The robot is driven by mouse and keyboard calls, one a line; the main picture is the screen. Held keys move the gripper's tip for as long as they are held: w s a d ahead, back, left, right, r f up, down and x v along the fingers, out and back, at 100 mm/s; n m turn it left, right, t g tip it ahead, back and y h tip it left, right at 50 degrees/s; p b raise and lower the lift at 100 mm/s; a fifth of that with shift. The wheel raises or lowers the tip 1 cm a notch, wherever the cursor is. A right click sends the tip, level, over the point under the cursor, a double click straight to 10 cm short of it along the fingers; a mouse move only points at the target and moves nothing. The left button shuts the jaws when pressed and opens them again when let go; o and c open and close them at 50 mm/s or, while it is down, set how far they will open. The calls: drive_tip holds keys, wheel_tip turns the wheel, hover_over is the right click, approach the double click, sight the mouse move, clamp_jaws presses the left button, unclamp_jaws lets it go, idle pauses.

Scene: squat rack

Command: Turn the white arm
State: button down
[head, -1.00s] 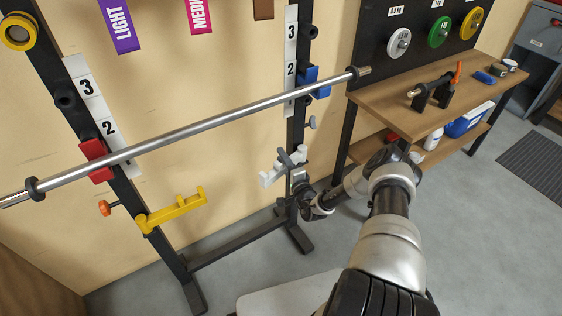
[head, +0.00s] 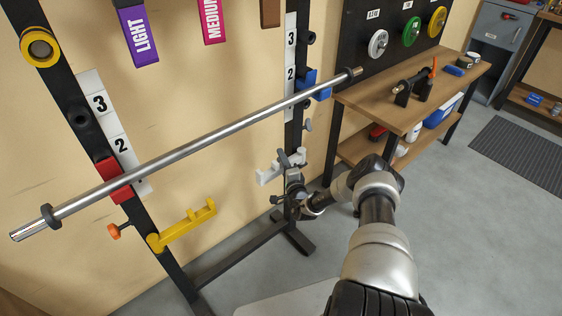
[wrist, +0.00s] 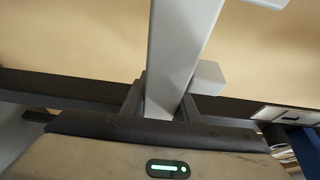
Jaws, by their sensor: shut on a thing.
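The white arm (head: 267,175) is on the right upright of the rack, low down. It points out to the left, with a raised tip at its left end. My gripper (head: 290,168) is at the white arm near the upright and hides part of it. In the wrist view the white arm (wrist: 182,45) runs up from between the two fingers of my gripper (wrist: 163,105), which is shut on it. The joint of the white arm with the upright is partly hidden by my gripper.
A steel bar (head: 215,135) lies across the rack above, on a red holder (head: 111,175) and a blue holder (head: 310,84). A yellow arm (head: 185,227) sits on the left upright. A wooden bench (head: 420,100) stands to the right. Open floor lies at the lower right.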

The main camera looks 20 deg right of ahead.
idle(0.5)
drive_tip(key=c, duration=1.4)
unclamp_jaws()
drive_tip(key=shift+w, duration=0.1)
drive_tip(key=s+p, duration=0.4)
drive_tip(key=s, duration=1.3)
drive_tip(key=shift+s+a, duration=0.1)
drive_tip(key=shift+s, duration=0.15)
